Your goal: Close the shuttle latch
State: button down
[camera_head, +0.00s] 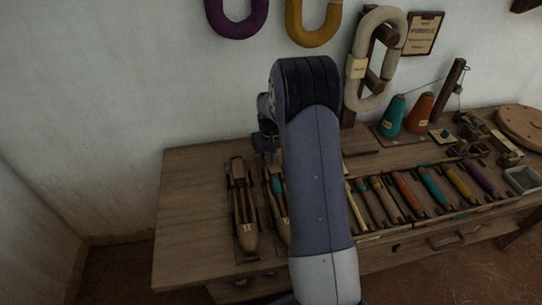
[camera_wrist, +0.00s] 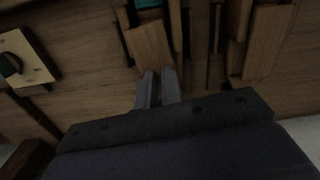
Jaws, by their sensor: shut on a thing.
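A wooden shuttle (camera_head: 279,205) with teal thread lies on the table, partly hidden behind my arm in the head view. In the wrist view its wooden end (camera_wrist: 150,45) and a bit of teal thread (camera_wrist: 148,4) show at the top. My gripper (camera_wrist: 158,85) is at this end, its two fingers close together and shut on a small part, which I take to be the shuttle latch. The fingers cover most of that part, so its angle cannot be told. In the head view my arm hides the fingertips.
Another shuttle (camera_head: 243,210) lies just left of the teal one. A row of coloured bobbins (camera_head: 405,193) is right of my arm. Teal and orange cones (camera_head: 420,112) stand behind them. The left part of the table (camera_head: 190,200) is clear. A pale plate with a dark knob (camera_wrist: 22,60) shows in the wrist view.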

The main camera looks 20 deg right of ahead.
jog(key=shift+m, duration=0.9)
jog(key=c, duration=1.8)
grip_release()
jog(key=shift+r, duration=0.1)
notch_tip(320, 180, up, 11)
jog(key=shift+f+p, duration=0.2)
jog(key=shift+p, duration=0.6)
